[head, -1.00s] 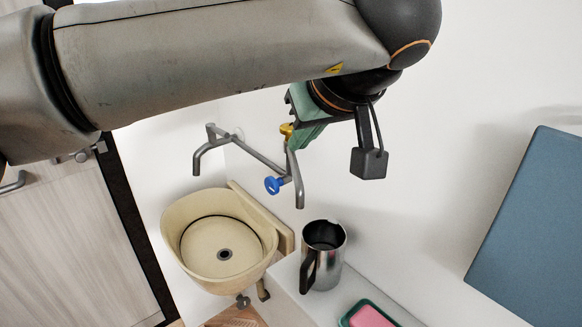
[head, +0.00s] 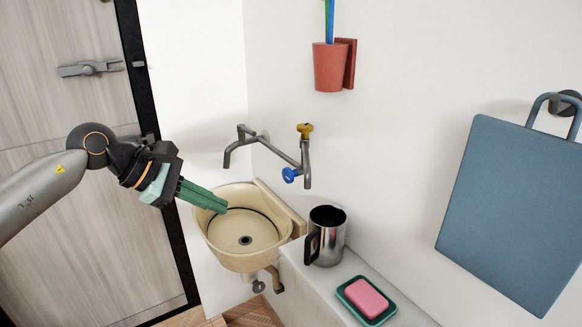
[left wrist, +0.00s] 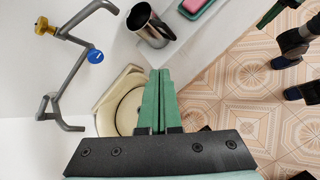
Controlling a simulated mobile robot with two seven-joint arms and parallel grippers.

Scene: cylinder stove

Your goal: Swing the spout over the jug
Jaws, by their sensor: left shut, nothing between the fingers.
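The grey wall tap has a yellow knob (head: 305,130) and a blue knob (head: 291,175). One downturned spout end (head: 227,160) hangs over the left part of the sink; the other downturned end (head: 307,180) is just above and left of the jug in the picture. The steel jug (head: 326,240) stands upright on the ledge, its dark handle to the left; the left wrist view shows it too (left wrist: 150,25). My left gripper (head: 222,207) is shut and empty, in front of the sink and apart from the tap. A dark-and-green part (left wrist: 272,13) at the wrist view's edge looks like my right gripper.
The beige sink (head: 286,225) is beside the ledge (head: 300,268). A red cup (head: 328,70) and blue board (head: 510,210) are on the wall. A wooden door (head: 70,110) is at left.

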